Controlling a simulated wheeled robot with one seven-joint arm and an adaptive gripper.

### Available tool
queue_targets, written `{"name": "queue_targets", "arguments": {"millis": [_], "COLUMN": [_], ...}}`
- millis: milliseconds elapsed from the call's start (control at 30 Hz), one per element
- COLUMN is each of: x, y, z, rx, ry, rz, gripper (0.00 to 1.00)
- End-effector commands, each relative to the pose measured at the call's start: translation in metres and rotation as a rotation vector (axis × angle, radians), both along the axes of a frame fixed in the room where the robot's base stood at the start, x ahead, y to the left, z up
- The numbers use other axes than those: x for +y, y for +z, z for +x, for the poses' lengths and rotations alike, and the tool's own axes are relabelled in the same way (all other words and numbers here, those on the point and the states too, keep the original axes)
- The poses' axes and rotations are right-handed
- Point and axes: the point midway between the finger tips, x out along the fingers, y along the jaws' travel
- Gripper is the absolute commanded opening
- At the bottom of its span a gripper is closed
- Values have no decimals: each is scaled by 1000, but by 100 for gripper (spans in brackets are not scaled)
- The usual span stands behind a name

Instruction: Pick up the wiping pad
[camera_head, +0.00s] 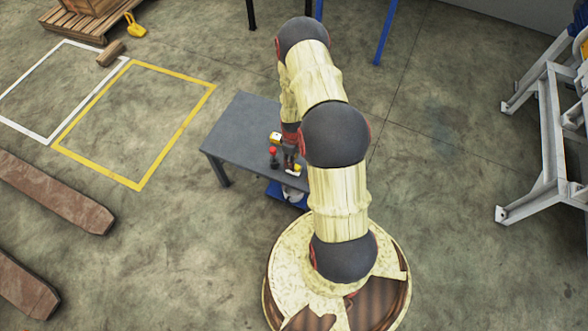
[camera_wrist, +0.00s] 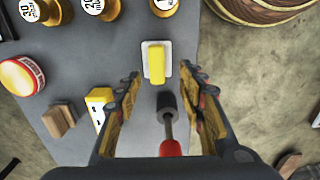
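What looks like the wiping pad is a yellow block on a flat white base (camera_wrist: 156,62), lying on the grey table in the wrist view. My gripper (camera_wrist: 160,74) is open, its two fingers on either side of the pad's near end, with clear gaps between them and the pad. Whether the fingertips are at the pad's height is unclear. Nothing is held. In the camera_head view my arm hides much of the table's right end, and a small yellow-and-white thing (camera_head: 297,170) shows beside my gripper there.
A yellow-and-white box (camera_wrist: 99,103), a brown block (camera_wrist: 60,120), a red-rimmed round can (camera_wrist: 21,77) and several gold weights (camera_wrist: 96,8) stand around. The grey table (camera_head: 235,130) is clear at its left.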

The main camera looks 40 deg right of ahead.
Motion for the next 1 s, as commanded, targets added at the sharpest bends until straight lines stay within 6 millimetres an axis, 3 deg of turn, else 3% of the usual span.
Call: {"name": "queue_targets", "arguments": {"millis": [467, 700, 1000], "x": [-6, -6, -6], "y": [-54, -55, -55], "z": [-3, -2, -3], "rx": [0, -1, 0], "ry": [0, 0, -1], "rz": [0, -1, -1], "gripper": [39, 39, 23]}}
